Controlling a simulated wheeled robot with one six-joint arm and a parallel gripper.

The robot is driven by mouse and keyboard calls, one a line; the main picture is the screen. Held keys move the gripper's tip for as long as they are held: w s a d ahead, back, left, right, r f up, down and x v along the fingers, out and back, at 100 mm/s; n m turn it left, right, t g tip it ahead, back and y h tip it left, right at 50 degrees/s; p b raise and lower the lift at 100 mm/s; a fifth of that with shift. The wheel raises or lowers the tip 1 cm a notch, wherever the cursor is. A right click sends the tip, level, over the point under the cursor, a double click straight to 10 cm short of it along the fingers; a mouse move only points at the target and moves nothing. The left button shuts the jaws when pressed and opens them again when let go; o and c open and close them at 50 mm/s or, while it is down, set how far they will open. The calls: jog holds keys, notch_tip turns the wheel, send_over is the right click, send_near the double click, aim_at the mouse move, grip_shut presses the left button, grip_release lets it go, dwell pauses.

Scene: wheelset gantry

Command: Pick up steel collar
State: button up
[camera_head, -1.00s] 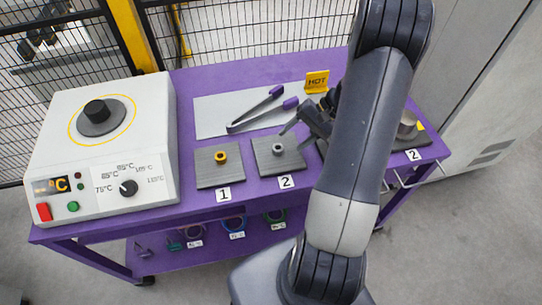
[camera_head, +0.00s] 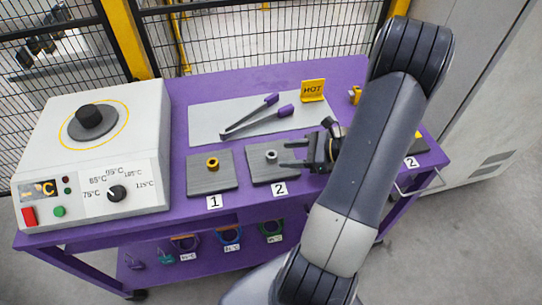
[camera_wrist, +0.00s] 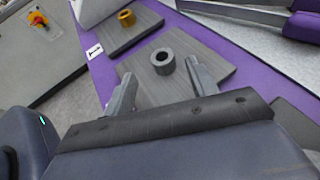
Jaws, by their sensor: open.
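The steel collar (camera_head: 271,160), a small grey ring, stands on the dark grey pad marked 2 (camera_head: 258,175). In the wrist view the steel collar (camera_wrist: 163,70) shows between and slightly beyond the fingertips. My gripper (camera_head: 287,155) is open and empty, to the right of the collar, with its fingers pointing left toward it. The wrist view shows both fingers of my gripper (camera_wrist: 160,72) apart, one on each side of the collar's line. I cannot tell whether either finger touches it. My arm hides the right part of the table.
A brass collar (camera_head: 212,167) stands on the pad marked 1 (camera_head: 225,183) to the left. Purple-handled tongs (camera_head: 255,119) lie on a light sheet behind. A heater with a dial (camera_head: 95,165) fills the table's left end.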

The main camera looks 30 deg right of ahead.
aim_at(269, 153)
jog(key=shift+p+x, duration=0.4)
jog(key=shift+x, duration=2.8)
jog(key=shift+w+r, duration=0.1)
jog(key=shift+c, duration=0.5)
jog(key=c, duration=0.9)
jog(key=shift+d+r, duration=0.1)
jog(key=shift+r, duration=0.05)
jog(key=shift+c, duration=0.2)
